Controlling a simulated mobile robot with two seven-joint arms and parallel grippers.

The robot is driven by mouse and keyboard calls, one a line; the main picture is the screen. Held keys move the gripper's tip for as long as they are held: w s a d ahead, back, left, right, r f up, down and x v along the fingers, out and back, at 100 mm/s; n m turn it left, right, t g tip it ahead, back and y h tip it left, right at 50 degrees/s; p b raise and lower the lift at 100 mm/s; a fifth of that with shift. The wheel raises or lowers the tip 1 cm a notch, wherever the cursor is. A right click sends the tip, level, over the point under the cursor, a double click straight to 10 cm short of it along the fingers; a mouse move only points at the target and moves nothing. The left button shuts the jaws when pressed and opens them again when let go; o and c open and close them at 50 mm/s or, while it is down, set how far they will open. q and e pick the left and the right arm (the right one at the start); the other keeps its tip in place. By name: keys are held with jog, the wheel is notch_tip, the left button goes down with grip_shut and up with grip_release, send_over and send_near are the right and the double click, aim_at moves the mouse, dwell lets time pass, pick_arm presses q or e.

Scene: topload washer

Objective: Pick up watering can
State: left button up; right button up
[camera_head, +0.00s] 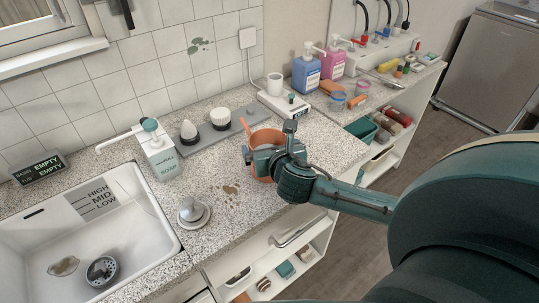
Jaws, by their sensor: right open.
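The orange watering can (268,137) appears to be the rounded orange vessel on the speckled counter (227,176), right of the sink. A thin orange part (244,126) sticks up at its left. My right gripper (262,160) is in front of the can and overlaps it in the picture. The gripper is open. It hides much of the can's middle, and I cannot tell whether the fingers touch it. My left gripper is not in view.
A white sink (128,215) fills the lower left. A white pump bottle (159,150) and a grey tray (225,131) with small containers stand left of the can. A white scale (286,104) with a mug stands behind. Blue (306,74) and pink bottles (333,62) are farther right.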

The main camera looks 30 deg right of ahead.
jog(key=c, duration=1.1)
jog(key=shift+r, duration=0.1)
